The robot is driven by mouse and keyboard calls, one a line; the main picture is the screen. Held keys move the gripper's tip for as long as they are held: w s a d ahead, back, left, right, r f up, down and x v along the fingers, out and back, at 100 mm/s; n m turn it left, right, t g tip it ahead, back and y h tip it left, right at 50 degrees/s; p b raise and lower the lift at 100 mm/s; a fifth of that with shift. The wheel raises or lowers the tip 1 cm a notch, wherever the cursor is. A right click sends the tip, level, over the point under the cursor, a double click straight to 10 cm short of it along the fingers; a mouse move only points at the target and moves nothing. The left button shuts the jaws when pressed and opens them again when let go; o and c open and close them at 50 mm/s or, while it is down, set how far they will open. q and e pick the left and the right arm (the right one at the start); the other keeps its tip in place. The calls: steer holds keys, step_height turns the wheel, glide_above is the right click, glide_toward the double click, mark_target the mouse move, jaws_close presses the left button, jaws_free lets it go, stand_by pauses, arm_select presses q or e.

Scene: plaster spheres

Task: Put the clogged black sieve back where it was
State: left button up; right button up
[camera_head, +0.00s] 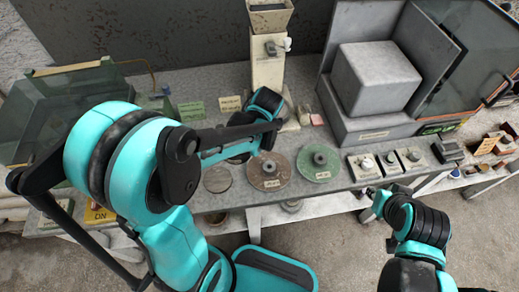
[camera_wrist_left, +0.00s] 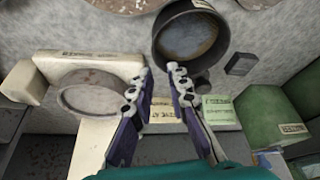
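The black sieve (camera_wrist_left: 190,42) shows in the left wrist view as a dark round rim around a dull brownish mesh. It rests on the grey bench top. My left gripper (camera_wrist_left: 160,82) has its two fingers apart, with nothing visible held between them. One fingertip overlaps the sieve's lower left edge in that view; I cannot tell whether it touches. In the head view my left arm largely hides the sieve and the fingertips. My right gripper (camera_head: 375,203) is at the bench's front edge, far from the sieve; its fingers are too small to read.
A beige label (camera_wrist_left: 166,113) and a green label (camera_wrist_left: 220,112) stand beyond the sieve. A beige machine (camera_head: 267,72) stands behind. A brown disc (camera_head: 268,183) and a green disc (camera_head: 319,174) lie right of my left arm. A green box (camera_wrist_left: 290,110) is nearby.

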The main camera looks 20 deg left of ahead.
arm_select(q)
steer(key=x, duration=0.1)
steer(key=b+x, duration=0.1)
steer(key=x, duration=0.2)
steer(key=shift+w+d, duration=0.15)
steer(key=shift+d, duration=0.25)
steer(key=b+x, duration=0.2)
steer(key=x, duration=0.1)
steer(key=shift+a+f, duration=0.15)
steer(key=shift+f, duration=0.25)
steer(key=shift+a+f+b, duration=0.15)
steer(key=shift+f+b, duration=0.15)
steer(key=shift+f, duration=0.05)
steer(key=shift+r, duration=0.1)
jaws_close()
